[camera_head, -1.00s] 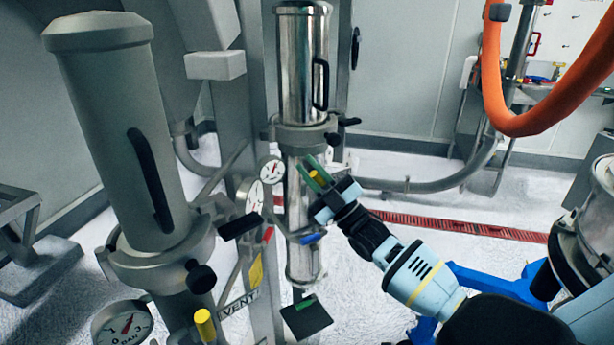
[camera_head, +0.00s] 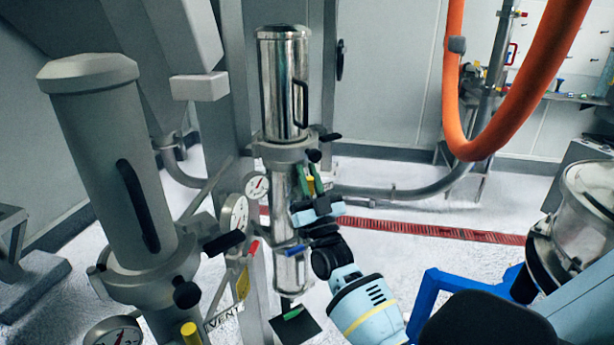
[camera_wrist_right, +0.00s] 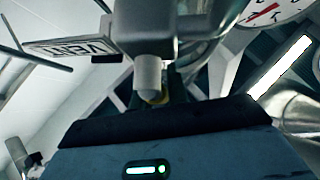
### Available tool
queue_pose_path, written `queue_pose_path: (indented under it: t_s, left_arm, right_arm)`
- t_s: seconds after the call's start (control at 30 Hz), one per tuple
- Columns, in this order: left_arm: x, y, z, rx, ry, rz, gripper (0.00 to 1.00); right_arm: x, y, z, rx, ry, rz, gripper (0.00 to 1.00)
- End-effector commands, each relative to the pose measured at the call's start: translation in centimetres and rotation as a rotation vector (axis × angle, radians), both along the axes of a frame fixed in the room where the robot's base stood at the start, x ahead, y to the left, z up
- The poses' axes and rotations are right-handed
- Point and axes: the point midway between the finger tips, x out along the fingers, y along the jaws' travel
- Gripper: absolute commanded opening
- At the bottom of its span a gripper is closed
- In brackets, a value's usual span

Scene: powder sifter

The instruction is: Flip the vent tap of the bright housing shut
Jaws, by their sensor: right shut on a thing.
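The bright housing (camera_head: 285,90) is a shiny steel cylinder upright in the middle of the head view. A small yellow handle (camera_head: 311,186), which looks like its vent tap, shows on its lower right side. My right gripper (camera_head: 311,182) reaches it from below right, with its green-edged fingers on both sides of the yellow handle, shut on it. In the right wrist view a bit of yellow (camera_wrist_right: 156,97) shows beyond the dark gripper edge, below a grey rounded peg (camera_wrist_right: 148,75). The exact tap angle is hidden. My left gripper is not in view.
Gauges (camera_head: 234,215), a blue handle (camera_head: 295,251) and a red handle (camera_head: 254,247) sit close by. An orange hose (camera_head: 455,110) hangs at the right.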

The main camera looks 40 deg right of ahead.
Motion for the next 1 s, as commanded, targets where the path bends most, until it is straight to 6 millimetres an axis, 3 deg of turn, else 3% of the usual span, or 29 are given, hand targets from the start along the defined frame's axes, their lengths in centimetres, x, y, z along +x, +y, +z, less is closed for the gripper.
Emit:
queue_pose_path:
  t_s: [0.5,0.53,0.7,1.0]
  left_arm:
    - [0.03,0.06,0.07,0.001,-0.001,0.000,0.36]
    - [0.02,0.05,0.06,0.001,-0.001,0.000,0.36]
    - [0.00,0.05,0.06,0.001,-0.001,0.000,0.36]
    - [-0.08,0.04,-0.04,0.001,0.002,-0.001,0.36]
  right_arm:
    - [-0.01,-0.17,0.06,0.022,-0.003,0.001,0.00]
    - [-0.01,-0.17,0.06,0.022,-0.003,0.001,0.17]
    - [-0.01,-0.16,0.06,0.021,-0.003,0.001,0.38]
    - [-0.12,-0.09,-0.16,0.019,-0.001,0.001,0.38]
